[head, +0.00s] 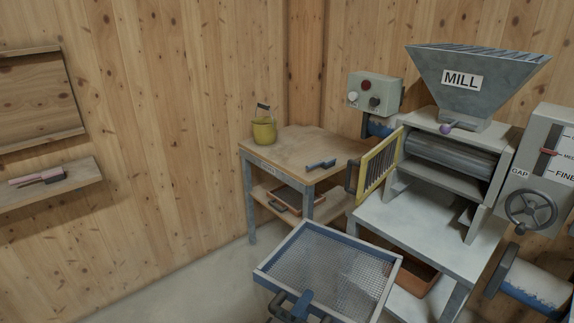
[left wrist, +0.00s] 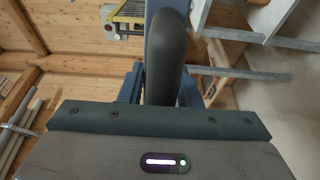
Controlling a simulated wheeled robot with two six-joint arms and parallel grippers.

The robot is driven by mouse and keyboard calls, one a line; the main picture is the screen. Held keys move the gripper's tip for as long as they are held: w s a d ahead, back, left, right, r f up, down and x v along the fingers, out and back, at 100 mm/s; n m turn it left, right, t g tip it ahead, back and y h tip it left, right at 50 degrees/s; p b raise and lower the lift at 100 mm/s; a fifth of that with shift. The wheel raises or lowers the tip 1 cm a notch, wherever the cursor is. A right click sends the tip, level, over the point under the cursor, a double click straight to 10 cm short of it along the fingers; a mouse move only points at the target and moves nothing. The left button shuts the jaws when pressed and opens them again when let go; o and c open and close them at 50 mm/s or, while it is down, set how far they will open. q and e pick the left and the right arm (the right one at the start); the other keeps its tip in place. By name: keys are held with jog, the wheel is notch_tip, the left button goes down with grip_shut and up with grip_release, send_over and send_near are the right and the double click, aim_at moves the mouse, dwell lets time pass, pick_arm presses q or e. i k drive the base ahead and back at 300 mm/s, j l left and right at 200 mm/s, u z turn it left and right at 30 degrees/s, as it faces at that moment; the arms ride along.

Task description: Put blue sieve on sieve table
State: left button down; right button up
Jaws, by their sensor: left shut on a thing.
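The blue sieve (head: 338,261) has a grey wire mesh in a blue and pale frame. It is in the lower middle of the head view, held in the air in front of the tables. My left gripper (head: 292,307) is shut on its dark handle at the near edge. In the left wrist view the dark handle (left wrist: 168,60) stands between the fingers. The sieve table (head: 293,147) is the wooden-topped table with grey legs and a small label, behind and left of the sieve. My right gripper is not in view.
A yellow pail (head: 264,130) and a small blue object (head: 321,164) sit on the table top, with bare wood between them. A yellow-framed sieve (head: 379,164) stands upright at the mill (head: 449,155). Trays lie low down. A wall shelf (head: 40,190) is at left.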

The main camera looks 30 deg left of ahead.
aim_at(295, 153)
jog(key=i+j, duration=0.2)
jog(key=j, duration=0.35)
jog(key=i+j+z, duration=0.15)
jog(key=j, duration=0.45)
jog(key=i+j, duration=0.2)
jog(key=j, duration=0.35)
jog(key=i+j+z, duration=0.15)
jog(key=j, duration=0.45)
jog(key=i+j, duration=0.1)
jog(key=j, duration=0.5)
jog(key=i+j+z, duration=0.15)
jog(key=j, duration=0.45)
jog(key=i+j, duration=0.1)
jog(key=j, duration=0.5)
jog(key=z, duration=0.05)
